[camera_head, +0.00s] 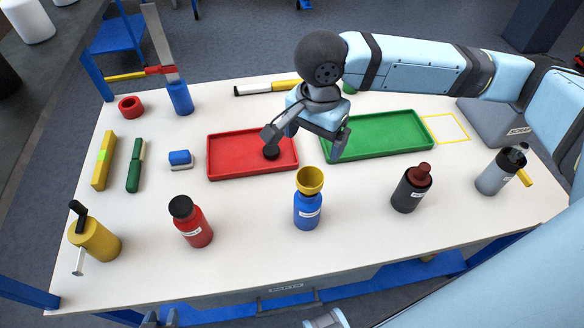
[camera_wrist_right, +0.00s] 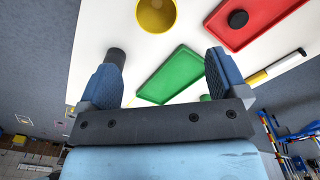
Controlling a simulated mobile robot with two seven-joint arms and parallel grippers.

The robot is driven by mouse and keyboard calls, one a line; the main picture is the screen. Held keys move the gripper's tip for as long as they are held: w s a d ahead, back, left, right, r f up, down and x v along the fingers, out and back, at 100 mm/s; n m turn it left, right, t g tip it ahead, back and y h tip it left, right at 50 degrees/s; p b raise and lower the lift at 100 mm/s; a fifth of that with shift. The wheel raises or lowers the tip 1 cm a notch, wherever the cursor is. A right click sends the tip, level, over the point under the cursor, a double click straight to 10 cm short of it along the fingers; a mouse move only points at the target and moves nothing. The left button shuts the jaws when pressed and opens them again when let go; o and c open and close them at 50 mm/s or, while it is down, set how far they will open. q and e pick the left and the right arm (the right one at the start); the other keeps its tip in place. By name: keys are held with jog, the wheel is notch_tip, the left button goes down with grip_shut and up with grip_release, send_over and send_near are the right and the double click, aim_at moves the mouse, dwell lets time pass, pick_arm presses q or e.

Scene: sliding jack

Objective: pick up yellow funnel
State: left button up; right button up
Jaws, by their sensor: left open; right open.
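The yellow funnel (camera_head: 309,180) sits mouth up on top of a blue bottle (camera_head: 308,212) near the front middle of the table. My right gripper (camera_head: 303,147) is open and empty, above the gap between the two trays, behind the funnel and apart from it. In the right wrist view the funnel (camera_wrist_right: 156,14) shows at the top edge, beyond the two spread fingers (camera_wrist_right: 161,72). My left gripper (camera_head: 160,319) shows only its finger ends at the bottom edge, in front of the table, apart and empty.
A red tray (camera_head: 225,170) with a black cap stands left, a green tray (camera_head: 400,141) right. A red bottle (camera_head: 192,224) and a dark bottle (camera_head: 411,190) flank the blue one. A yellow canister (camera_head: 97,240) stands at the front left. Bare table lies between the bottles.

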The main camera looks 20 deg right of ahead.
aim_at(310, 177)
jog(key=f, duration=0.7)
jog(key=shift+s+f+b, duration=0.1)
jog(key=shift+s+b, duration=0.2)
jog(key=shift+b, duration=0.05)
jog(key=shift+s+a+f, duration=0.1)
jog(key=shift+a+f, duration=0.1)
jog(key=shift+f, duration=1.35)
jog(key=shift+s+a+f, duration=0.1)
jog(key=shift+a+f, duration=0.05)
jog(key=shift+f, duration=1.4)
jog(key=c, duration=1)
